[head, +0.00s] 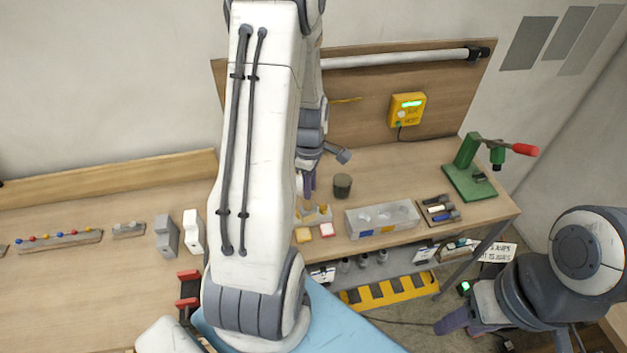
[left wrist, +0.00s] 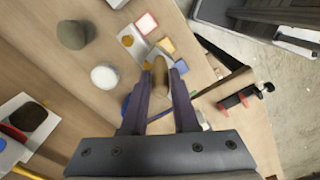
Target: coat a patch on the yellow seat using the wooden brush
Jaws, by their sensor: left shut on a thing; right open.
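The yellow seat (head: 303,235) is a small square pad on the bench, left of a red-and-white pad (head: 327,230). It also shows in the left wrist view (left wrist: 166,46), between the red pad and a blue pad (left wrist: 181,67). My left gripper (head: 308,188) is above the bench behind the pads, partly covered by my arm. In the left wrist view its fingers are shut on the wooden brush (left wrist: 160,72). The brush's lower end and bristles are hidden. My right gripper (head: 450,321) is open at the lower right, away from the bench.
A grey holder (head: 318,214) stands just behind the pads. A green press (head: 471,170) with a red handle is at the right.

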